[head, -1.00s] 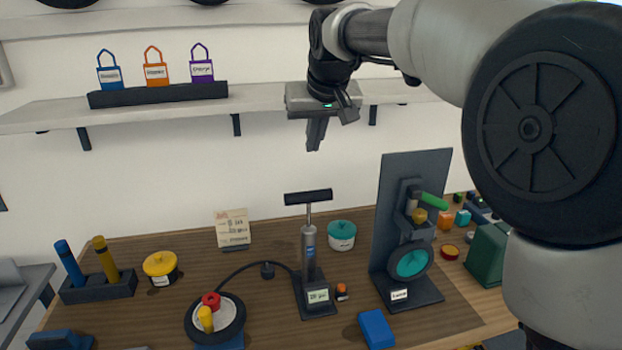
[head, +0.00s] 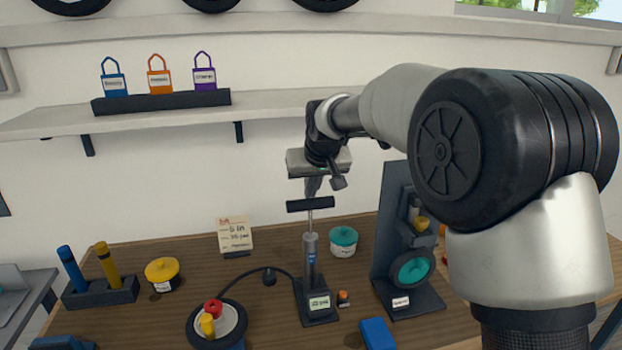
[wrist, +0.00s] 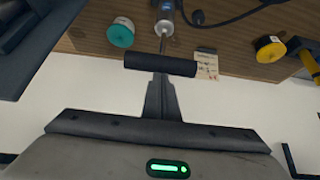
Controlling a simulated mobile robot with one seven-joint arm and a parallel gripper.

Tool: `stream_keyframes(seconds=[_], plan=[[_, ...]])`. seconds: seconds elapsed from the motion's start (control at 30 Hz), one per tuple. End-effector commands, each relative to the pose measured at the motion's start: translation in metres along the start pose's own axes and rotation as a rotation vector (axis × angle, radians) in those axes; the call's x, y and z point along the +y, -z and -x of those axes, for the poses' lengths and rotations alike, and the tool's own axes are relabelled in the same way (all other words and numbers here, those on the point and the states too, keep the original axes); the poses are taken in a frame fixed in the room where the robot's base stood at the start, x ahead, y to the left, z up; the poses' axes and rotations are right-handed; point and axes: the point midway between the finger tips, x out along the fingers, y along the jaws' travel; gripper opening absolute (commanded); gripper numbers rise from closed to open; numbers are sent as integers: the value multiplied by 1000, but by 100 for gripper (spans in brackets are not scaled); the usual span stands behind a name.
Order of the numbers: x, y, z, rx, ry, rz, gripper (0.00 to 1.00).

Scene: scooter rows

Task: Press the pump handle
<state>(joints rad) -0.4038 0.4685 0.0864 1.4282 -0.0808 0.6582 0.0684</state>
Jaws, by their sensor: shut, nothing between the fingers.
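The pump (head: 310,262) stands upright on the wooden bench, with a grey barrel and a dark base. Its black T-shaped handle (head: 310,205) is raised on a thin rod. My gripper (head: 313,194) is shut and empty, pointing down just above the middle of the handle. In the wrist view the shut fingers (wrist: 160,78) meet the handle (wrist: 160,65) at its middle; I cannot tell whether they touch it. The hose runs left to a small wheel (head: 217,322) with red and yellow caps on it.
A teal-lidded pot (head: 343,242) stands right behind the pump, and a dark stand (head: 398,250) with a teal-hubbed wheel is farther right. A blue block (head: 377,333) lies in front.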

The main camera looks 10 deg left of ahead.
Motion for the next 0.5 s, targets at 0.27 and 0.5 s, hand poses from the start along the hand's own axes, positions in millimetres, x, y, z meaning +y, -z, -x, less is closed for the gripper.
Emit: stream_keyframes(seconds=[0.27,0.5], plan=[[0,-1,0,0,0,0,0],[0,-14,-20,-3,0,0,0]])
